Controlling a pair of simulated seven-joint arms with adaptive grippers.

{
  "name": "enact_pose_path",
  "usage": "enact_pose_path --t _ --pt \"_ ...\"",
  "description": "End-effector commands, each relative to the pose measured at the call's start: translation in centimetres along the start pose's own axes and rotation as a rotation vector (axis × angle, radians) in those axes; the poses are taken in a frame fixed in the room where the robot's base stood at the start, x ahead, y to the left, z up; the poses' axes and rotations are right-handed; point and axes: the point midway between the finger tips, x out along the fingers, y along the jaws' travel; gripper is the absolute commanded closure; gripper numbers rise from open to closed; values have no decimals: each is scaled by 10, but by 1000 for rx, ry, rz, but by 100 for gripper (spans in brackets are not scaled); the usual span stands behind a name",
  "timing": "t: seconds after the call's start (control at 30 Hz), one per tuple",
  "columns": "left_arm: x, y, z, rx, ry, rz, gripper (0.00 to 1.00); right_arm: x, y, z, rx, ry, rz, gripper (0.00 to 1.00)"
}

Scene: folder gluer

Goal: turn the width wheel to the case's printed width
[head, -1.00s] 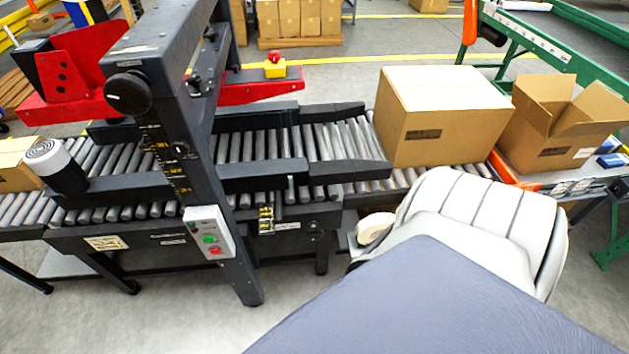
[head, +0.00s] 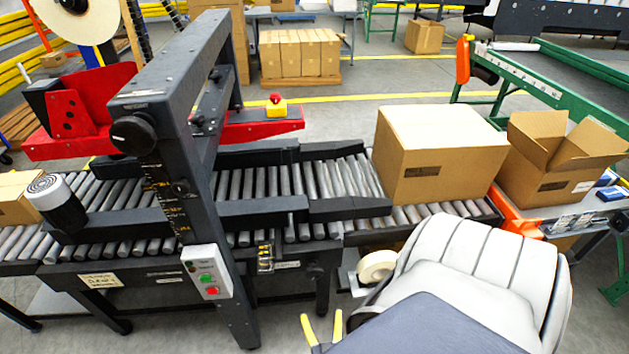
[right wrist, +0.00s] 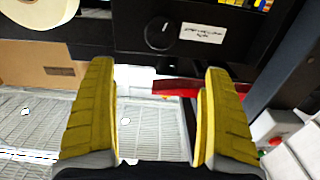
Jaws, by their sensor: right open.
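A dark round wheel (head: 316,271) sits on the side of the black conveyor frame, right of a small white label. It looks like the width wheel; a black knob beside a white label shows in the right wrist view (right wrist: 158,33). The closed brown case (head: 440,155) stands on the rollers at the right, with a dark printed patch too small to read. My right gripper (head: 323,328) is open and empty, below the wheel in the head view. In the right wrist view its yellow fingers (right wrist: 159,68) are apart, with the knob beyond them. My left gripper is out of view.
The dark machine post (head: 215,240) with a button box (head: 208,272) stands left of the wheel. A tape roll (head: 376,265) sits to its right. An open carton (head: 562,157) stands beside the case. Floor shows below the conveyor.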

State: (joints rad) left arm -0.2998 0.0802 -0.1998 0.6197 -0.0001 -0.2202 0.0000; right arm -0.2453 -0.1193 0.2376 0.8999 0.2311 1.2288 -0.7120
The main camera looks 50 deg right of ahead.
Motion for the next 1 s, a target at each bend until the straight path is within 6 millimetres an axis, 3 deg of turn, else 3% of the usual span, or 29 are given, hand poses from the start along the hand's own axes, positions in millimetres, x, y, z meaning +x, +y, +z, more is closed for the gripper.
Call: enact_pose_path --t 0.7,1.0 --pt "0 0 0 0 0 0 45 120 -1 0 -3 1 -3 15" --pt "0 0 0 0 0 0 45 157 -2 0 -1 0 -3 15"
